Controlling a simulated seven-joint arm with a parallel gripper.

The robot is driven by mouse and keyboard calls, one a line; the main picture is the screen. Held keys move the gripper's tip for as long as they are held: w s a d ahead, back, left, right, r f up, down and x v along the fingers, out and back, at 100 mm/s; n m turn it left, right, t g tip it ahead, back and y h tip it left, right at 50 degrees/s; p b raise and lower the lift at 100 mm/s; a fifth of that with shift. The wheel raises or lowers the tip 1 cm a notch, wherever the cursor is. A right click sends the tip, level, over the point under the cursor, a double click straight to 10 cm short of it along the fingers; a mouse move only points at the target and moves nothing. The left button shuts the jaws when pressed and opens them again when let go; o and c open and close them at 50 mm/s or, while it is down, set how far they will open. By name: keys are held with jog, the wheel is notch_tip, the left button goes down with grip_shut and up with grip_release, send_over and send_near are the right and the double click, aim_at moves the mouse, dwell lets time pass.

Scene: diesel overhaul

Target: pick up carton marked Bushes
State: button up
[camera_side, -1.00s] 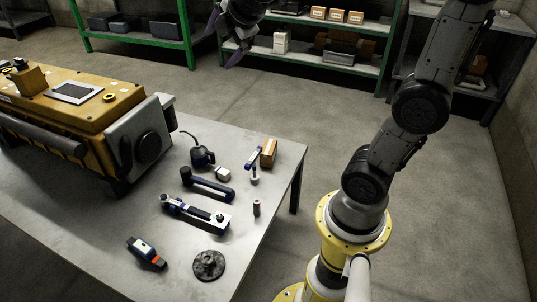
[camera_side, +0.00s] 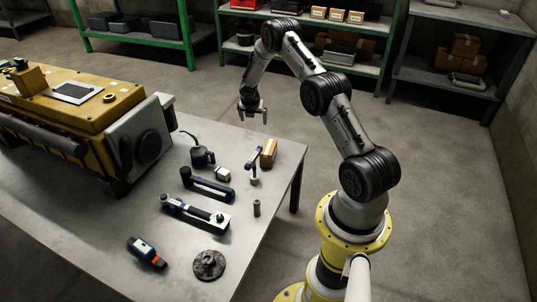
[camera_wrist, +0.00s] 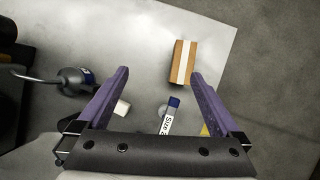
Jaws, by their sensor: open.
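A brown carton (camera_side: 268,153) stands on the table near its back right corner. In the wrist view, the carton (camera_wrist: 183,62) shows a pale strip along its top, and I cannot read any mark on it. My gripper (camera_side: 253,116) is open and empty, pointing down above the table's back edge, higher than the carton and to its left. In the wrist view, the carton lies beyond my fingertips (camera_wrist: 160,73), towards the right finger, apart from both.
Close to the carton is a blue-and-white labelled tool (camera_wrist: 170,114). A small white box (camera_side: 222,174), an oil can (camera_side: 201,156) and other tools lie nearby. A yellow engine (camera_side: 75,105) fills the table's left. Shelves behind hold labelled cartons (camera_side: 336,15).

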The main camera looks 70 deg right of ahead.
jog(key=g, duration=0.1)
send_near(268, 147)
jog(key=shift+m+y, duration=0.3)
jog(key=x, duration=0.4)
jog(key=shift+s+d+f, duration=0.1)
jog(key=shift+s+d, duration=0.1)
jog(key=shift+d, duration=0.3)
jog(key=shift+x, duration=3.05)
jog(key=shift+w+a+f, duration=0.1)
jog(key=shift+w+f, duration=0.05)
jog(key=shift+f, duration=0.1)
grip_shut()
